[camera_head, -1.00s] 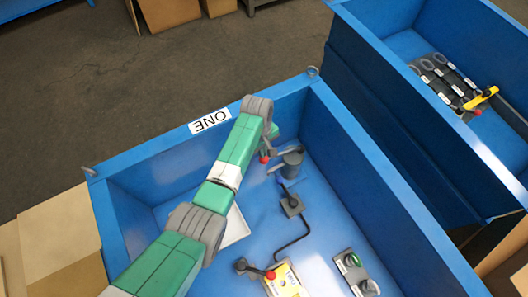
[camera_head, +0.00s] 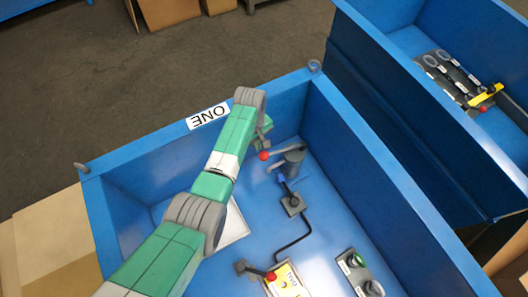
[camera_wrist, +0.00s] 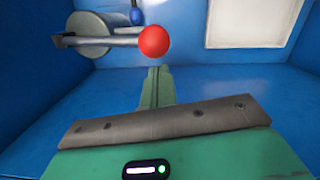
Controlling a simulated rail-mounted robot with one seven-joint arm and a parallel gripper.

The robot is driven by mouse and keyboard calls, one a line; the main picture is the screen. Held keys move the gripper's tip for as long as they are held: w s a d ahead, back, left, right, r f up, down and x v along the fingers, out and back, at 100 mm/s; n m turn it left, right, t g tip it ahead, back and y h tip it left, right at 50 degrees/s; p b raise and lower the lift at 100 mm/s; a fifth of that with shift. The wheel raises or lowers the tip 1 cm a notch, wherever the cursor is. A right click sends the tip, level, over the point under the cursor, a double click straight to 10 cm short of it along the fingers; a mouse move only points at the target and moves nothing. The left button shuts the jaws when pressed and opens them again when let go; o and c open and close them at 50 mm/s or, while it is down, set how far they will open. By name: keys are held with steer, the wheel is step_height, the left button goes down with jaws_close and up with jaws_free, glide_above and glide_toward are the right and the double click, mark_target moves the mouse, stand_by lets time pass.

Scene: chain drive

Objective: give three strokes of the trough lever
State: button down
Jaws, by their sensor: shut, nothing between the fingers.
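The lever (camera_head: 285,150) is a grey bar with a red ball (camera_head: 264,155) at its end, on a grey cylindrical pump (camera_head: 293,162) inside the blue trough (camera_head: 365,175). In the wrist view the red ball (camera_wrist: 154,42) and the grey bar (camera_wrist: 115,41) lie beyond my fingertips, with the pump body (camera_wrist: 88,32) at the upper left. My gripper (camera_wrist: 157,72) is shut and empty, pointing toward the ball. I see a small gap in the picture between fingertips and ball; contact is hard to judge. In the head view my wrist partly hides my gripper (camera_head: 263,143).
A white tray (camera_head: 233,228) lies partly behind my arm. A second blue trough (camera_head: 385,95) stands at the right.

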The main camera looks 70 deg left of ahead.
steer(key=shift+d, duration=0.1)
steer(key=shift+r, duration=0.1)
step_height(320, 180, up, 8)
steer(key=p, duration=0.2)
steer(key=shift+s+a+f, duration=0.15)
steer(key=shift+a+f, duration=0.1)
steer(key=shift+a, duration=0.15)
stand_by(0.7)
